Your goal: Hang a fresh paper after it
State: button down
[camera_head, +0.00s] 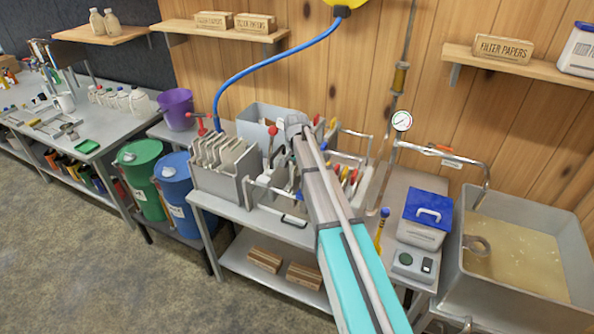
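Wooden boxes labelled filter papers stand on the wall shelves: two at the upper left, a left box (214,20) and a right box (255,23), and one at the upper right (502,47). A metal bin (243,186) on the steel bench holds several pale upright sheets (218,150), which may be filter papers. Right of it is metal equipment with red-knobbed levers (272,130). My arm reaches over this equipment. My gripper (294,124) is at its far end, right of the bin. Its fingers are too small and obscured to read, and I cannot see whether it holds anything.
A pan of amber liquid (515,255) stands at the right, beside a blue-lidded container (427,215). Green (140,170) and blue (174,180) drums stand left of the bench. A blue hose (270,68) arches above. Two wooden boxes (265,259) lie on the lower shelf. The floor at left is clear.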

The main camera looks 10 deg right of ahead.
jog(key=shift+f, duration=0.2)
jog(key=c, duration=0.7)
grip_release()
jog(key=o, duration=0.3)
jog(key=shift+r, duration=0.1)
jog(key=shift+r+p, duration=3.95)
